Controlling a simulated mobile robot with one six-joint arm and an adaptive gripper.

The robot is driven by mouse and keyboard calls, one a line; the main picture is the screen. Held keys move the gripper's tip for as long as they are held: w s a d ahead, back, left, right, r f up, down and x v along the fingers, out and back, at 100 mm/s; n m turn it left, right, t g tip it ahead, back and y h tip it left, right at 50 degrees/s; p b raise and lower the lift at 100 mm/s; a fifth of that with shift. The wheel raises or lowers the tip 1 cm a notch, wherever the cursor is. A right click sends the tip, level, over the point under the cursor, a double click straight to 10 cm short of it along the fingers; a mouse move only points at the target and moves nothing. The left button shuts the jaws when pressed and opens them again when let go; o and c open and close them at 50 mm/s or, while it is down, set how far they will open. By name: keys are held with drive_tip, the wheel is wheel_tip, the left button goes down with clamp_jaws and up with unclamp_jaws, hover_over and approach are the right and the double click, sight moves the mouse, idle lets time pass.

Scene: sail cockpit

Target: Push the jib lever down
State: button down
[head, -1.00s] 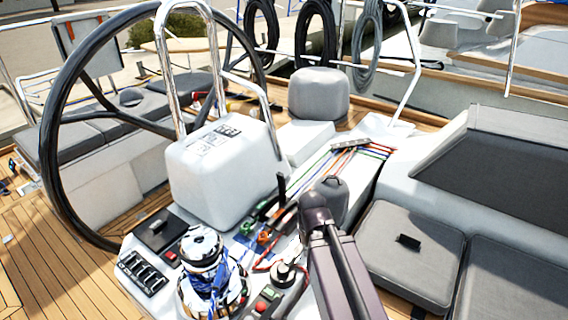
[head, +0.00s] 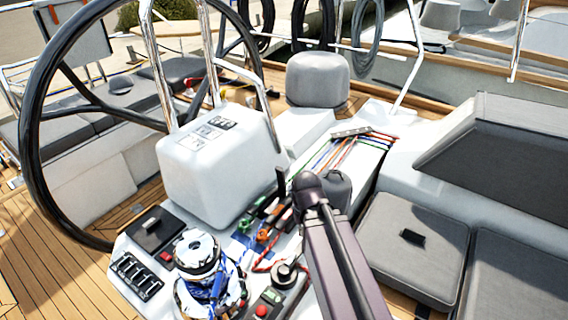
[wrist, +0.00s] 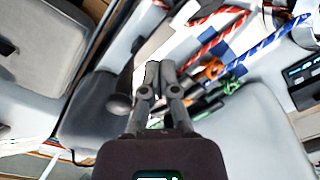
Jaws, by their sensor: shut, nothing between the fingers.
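A bank of rope clutch levers sits beside the white wheel pedestal. In the head view a black lever (head: 281,183) stands upright, with an orange lever (head: 263,236) and a green lever (head: 246,224) lying lower. In the wrist view the orange lever (wrist: 212,69) and green lever (wrist: 236,69) lie right of my gripper (wrist: 153,72). A dark elongated handle (wrist: 121,92) rises close to the left of the fingers; contact cannot be told. No label shows which lever is the jib's. My gripper is shut and empty; my arm hides its fingers in the head view.
The white pedestal (head: 215,180) and black wheel (head: 33,150) stand left of the levers. A chrome winch (head: 198,252) with blue rope is nearer. A dark covered winch (head: 338,190) is close right of my arm. Grey cushions (head: 410,237) lie further right.

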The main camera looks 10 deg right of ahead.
drive_tip(key=w+d+r+m+p, duration=0.1)
drive_tip(key=w+r+m+p, duration=0.2)
drive_tip(key=w, duration=0.8)
drive_tip(key=w+d+r+m+p, duration=0.1)
drive_tip(key=w+r+m+p, duration=0.2)
drive_tip(key=w, duration=0.8)
drive_tip(key=w+d+r+m+p, duration=0.1)
drive_tip(key=w+r+m+p, duration=0.2)
drive_tip(key=w+r+p, duration=0.3)
drive_tip(key=w, duration=0.5)
drive_tip(key=shift+w+r+g+y+p, duration=0.15)
drive_tip(key=shift+r+g+y+p, duration=0.15)
drive_tip(key=shift+r, duration=0.1)
drive_tip(key=shift+f, duration=0.15)
drive_tip(key=s+a+f+b, duration=0.3)
drive_tip(key=f+b, duration=0.7)
drive_tip(key=shift+s+f+b, duration=0.2)
drive_tip(key=shift+b, duration=0.15)
drive_tip(key=shift+a, duration=0.2)
drive_tip(key=shift+s+d, duration=0.1)
drive_tip(key=shift+d, duration=0.15)
drive_tip(key=shift+s, duration=0.1)
